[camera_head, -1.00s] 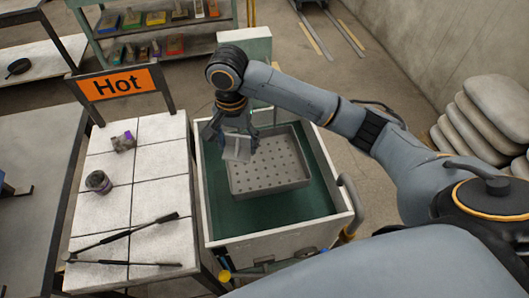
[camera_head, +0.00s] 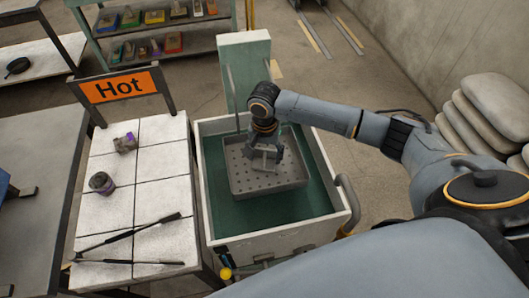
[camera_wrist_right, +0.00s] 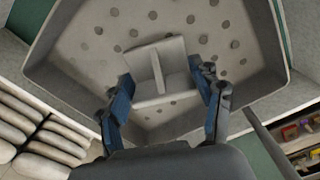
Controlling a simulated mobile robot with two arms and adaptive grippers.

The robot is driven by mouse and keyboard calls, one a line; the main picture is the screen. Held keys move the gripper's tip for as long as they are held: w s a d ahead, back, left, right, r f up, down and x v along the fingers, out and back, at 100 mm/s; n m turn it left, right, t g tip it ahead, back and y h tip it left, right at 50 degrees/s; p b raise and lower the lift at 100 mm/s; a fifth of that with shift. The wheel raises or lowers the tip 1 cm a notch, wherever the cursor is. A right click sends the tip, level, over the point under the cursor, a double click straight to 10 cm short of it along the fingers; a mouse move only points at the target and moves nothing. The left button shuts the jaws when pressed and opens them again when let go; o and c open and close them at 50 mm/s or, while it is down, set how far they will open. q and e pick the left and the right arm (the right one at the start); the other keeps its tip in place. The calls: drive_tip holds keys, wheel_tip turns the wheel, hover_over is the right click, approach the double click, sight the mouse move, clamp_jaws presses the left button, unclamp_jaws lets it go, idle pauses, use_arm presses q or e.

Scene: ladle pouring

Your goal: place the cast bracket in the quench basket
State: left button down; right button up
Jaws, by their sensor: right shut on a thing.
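The cast bracket is a pale grey angled piece with an upright web. It shows in the right wrist view (camera_wrist_right: 158,70) between the fingertips and in the head view (camera_head: 264,160). My right gripper (camera_head: 265,150) is shut on it, with the blue-padded fingers at either side in the wrist view (camera_wrist_right: 166,92). The quench basket (camera_head: 285,194) is a grey perforated tray inside the green-lined tank. The bracket is over its perforated floor, within its walls. I cannot tell whether it touches the floor.
The white tank (camera_head: 279,238) surrounds the basket. Left of it, a tiled table (camera_head: 150,205) with a "Hot" sign (camera_head: 118,86) holds two small castings (camera_head: 125,143) (camera_head: 101,183) and long-handled tools (camera_head: 128,231). Grey stacked sacks (camera_head: 480,115) stand at right.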

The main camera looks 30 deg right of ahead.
sight(265, 155)
drive_tip(key=o, duration=1.2)
drive_tip(key=shift+o, duration=0.2)
wheel_tip(265, 155, up, 12)
drive_tip(key=b, duration=0.1)
